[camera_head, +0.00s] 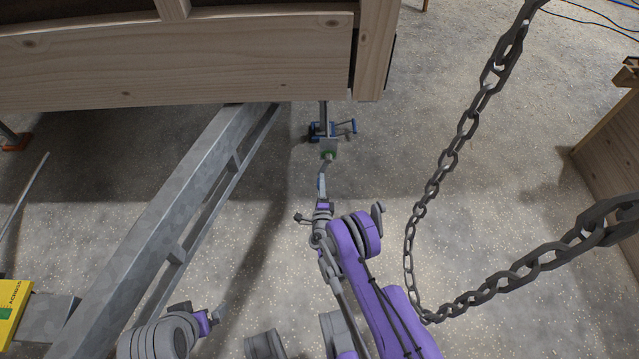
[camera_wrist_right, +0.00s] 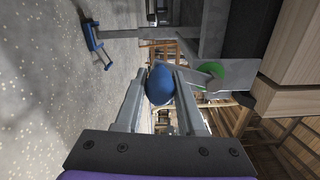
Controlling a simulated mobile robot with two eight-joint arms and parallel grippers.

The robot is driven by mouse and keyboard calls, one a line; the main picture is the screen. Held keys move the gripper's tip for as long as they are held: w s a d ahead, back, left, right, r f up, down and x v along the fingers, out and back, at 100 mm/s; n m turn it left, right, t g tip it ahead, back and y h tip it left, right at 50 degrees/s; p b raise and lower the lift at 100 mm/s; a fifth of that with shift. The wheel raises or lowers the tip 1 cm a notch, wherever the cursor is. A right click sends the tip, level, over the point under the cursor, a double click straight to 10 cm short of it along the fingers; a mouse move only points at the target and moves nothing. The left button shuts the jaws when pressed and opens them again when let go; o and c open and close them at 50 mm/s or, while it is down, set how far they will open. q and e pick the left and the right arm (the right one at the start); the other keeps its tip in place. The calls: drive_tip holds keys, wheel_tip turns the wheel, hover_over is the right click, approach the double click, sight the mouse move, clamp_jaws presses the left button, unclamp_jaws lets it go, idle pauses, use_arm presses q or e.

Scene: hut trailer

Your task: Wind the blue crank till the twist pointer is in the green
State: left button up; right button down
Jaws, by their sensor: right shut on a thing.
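The blue crank's rounded knob (camera_wrist_right: 160,85) sits between the two fingers of my right gripper (camera_wrist_right: 161,88), which is shut on it. In the head view my right gripper (camera_head: 321,192) reaches up from the arm to the crank, below a small grey plate with a green patch (camera_head: 328,155). The green patch also shows in the right wrist view (camera_wrist_right: 208,74), just right of the knob and partly covered by a grey part. I cannot make out the pointer against it. My left gripper (camera_head: 212,316) is low in the head view, away from the crank; its jaw opening is unclear.
A grey metal beam (camera_head: 170,225) runs diagonally left of my right arm. A wooden panel (camera_head: 180,60) overhangs at the top. A heavy chain (camera_head: 448,165) hangs at the right. Another blue fitting with a handle (camera_wrist_right: 92,42) stands beyond the crank.

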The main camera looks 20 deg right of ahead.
idle(0.3)
drive_tip(key=c, duration=0.5)
unclamp_jaws()
use_arm(q)
drive_tip(key=shift+s, duration=0.1)
use_arm(e)
drive_tip(key=shift+s, duration=0.1)
